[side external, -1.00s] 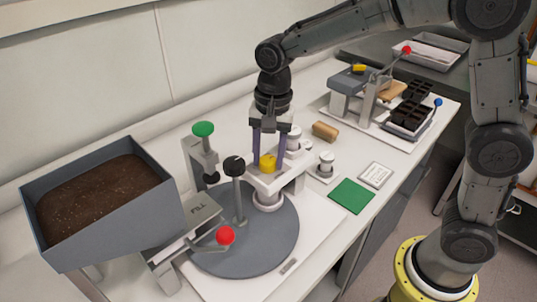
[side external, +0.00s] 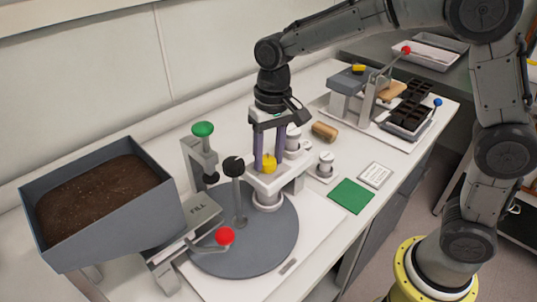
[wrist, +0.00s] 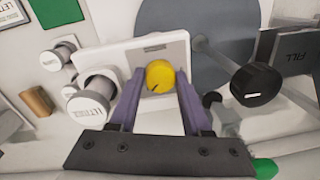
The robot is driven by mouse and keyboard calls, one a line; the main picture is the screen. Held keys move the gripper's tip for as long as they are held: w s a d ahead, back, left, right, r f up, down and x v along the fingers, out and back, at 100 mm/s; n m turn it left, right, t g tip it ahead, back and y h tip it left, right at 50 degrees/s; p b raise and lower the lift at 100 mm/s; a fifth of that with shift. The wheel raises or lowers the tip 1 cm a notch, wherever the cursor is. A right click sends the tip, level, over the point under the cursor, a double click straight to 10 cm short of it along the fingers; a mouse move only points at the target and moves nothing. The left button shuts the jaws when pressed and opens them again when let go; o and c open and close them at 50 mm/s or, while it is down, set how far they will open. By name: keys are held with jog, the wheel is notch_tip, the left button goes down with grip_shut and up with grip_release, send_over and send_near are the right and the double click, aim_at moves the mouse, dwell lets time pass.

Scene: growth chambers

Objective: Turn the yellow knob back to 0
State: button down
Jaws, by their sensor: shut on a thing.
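The yellow knob (side external: 269,164) sits on top of a white block-like housing (side external: 290,180) beside the grey round plate (side external: 270,235). My gripper (side external: 268,157) points down over it, its two purple fingers shut on the knob from opposite sides. In the wrist view the yellow knob (wrist: 160,75) lies between the fingertips, with a short dark pointer line on its face. A scale with small marks (wrist: 155,47) shows on the housing beside the knob, but its figures are too small to read.
A black-topped post (side external: 234,166), a green-topped press (side external: 203,130) and a red-knobbed lever (side external: 224,236) stand to the left. White-capped cylinders (side external: 326,160) stand close on the right. A soil hopper (side external: 60,238) is at far left.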

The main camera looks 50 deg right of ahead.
jog(key=n, duration=0.7)
jog(key=shift+r, duration=0.1)
jog(key=n, duration=0.6)
jog(key=shift+w+n+g, duration=0.15)
jog(key=shift+n+g, duration=0.15)
jog(key=n, duration=0.7)
jog(key=shift+h, duration=0.3)
jog(key=n, duration=0.6)
jog(key=shift+w+n, duration=0.1)
jog(key=shift+n, duration=0.3)
jog(key=shift+c, duration=1.8)
grip_release()
notch_tip(320, 180, up, 14)
jog(key=shift+w+a, duration=0.25)
jog(key=shift+w, duration=0.05)
